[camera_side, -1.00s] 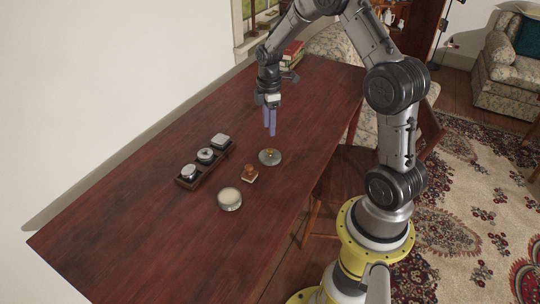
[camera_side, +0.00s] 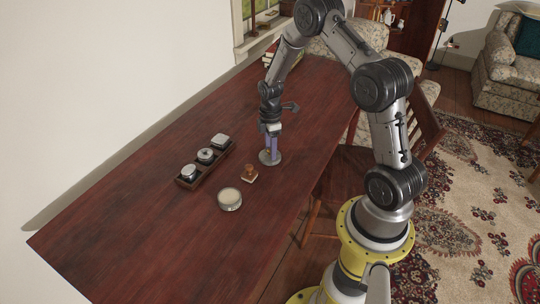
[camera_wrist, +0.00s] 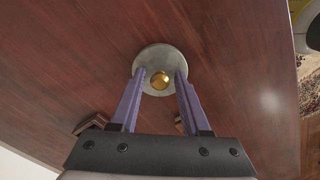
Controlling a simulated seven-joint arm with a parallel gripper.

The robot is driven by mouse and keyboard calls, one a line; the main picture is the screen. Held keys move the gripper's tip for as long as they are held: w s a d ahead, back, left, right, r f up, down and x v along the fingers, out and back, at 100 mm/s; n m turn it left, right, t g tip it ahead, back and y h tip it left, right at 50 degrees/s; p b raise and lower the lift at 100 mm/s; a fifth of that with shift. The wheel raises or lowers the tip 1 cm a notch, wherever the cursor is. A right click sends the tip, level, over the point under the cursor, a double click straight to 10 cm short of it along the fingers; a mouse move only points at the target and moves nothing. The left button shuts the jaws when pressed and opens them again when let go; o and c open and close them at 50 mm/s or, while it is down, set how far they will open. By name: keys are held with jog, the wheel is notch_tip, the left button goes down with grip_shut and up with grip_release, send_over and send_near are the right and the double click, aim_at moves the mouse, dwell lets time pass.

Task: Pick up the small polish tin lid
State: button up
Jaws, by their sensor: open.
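The small polish tin lid (camera_side: 270,158) is a grey disc with a brass knob, lying flat on the dark red table. It also shows in the wrist view (camera_wrist: 149,57), with its knob (camera_wrist: 160,80) facing up. My gripper (camera_side: 270,153) points down at the lid with its purple fingers low over it. In the wrist view the open fingers (camera_wrist: 160,77) stand on either side of the knob, with a gap at each side. I cannot tell whether the fingertips touch the lid.
A round open tin (camera_side: 229,199) with pale contents and a small wooden-handled item (camera_side: 250,175) sit near the lid. A dark tray (camera_side: 187,183) holding several small containers stands to the left. Books (camera_side: 270,52) lie at the far end. The table's near left is clear.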

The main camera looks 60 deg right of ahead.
grip_shut()
dwell(0.3)
